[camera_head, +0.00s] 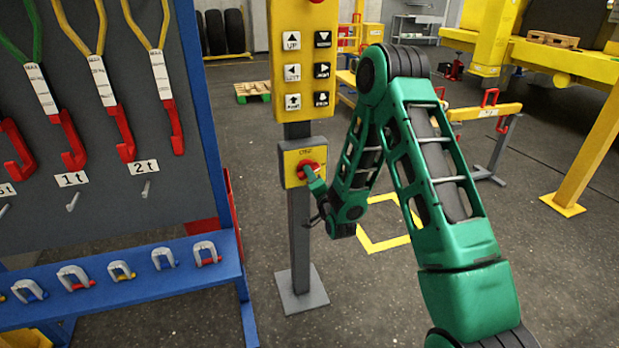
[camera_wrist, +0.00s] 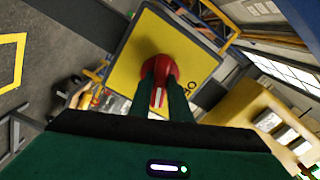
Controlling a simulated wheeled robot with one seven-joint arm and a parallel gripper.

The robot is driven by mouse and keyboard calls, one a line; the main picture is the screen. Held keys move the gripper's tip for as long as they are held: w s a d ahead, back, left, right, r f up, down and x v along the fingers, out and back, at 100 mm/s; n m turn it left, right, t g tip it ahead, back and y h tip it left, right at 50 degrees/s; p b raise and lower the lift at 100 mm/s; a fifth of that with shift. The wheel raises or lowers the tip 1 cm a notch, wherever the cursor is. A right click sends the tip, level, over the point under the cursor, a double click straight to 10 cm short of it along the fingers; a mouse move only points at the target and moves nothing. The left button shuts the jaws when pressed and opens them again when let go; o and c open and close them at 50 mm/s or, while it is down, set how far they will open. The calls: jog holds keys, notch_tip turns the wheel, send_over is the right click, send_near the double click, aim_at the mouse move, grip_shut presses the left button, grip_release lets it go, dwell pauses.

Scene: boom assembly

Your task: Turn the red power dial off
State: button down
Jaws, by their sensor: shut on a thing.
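The red power dial (camera_head: 306,165) is on the front of a small yellow box (camera_head: 291,157) on a grey post. In the wrist view the dial (camera_wrist: 157,66) is a round red knob with a raised grip bearing a white mark, in the middle of the yellow box face (camera_wrist: 132,62). My gripper (camera_head: 312,174) is at the dial, its fingers on either side of the raised grip. In the wrist view my gripper (camera_wrist: 160,88) is shut on the dial, and its fingers cover part of the knob. The small lettering is too unclear to read fully.
A yellow button panel (camera_head: 307,60) is above the box on the same post (camera_head: 299,230). A tool board (camera_head: 150,195) with hanging slings and a blue shackle rack (camera_head: 130,290) stand at left.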

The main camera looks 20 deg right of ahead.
jog(key=n, duration=1.2)
jog(key=shift+s+f+n, duration=0.1)
jog(key=shift+f+n, duration=0.2)
jog(key=shift+n, duration=0.1)
jog(key=shift+d, duration=0.1)
jog(key=c, duration=1.6)
grip_release()
jog(key=shift+c, duration=0.2)
jog(key=shift+r, duration=0.15)
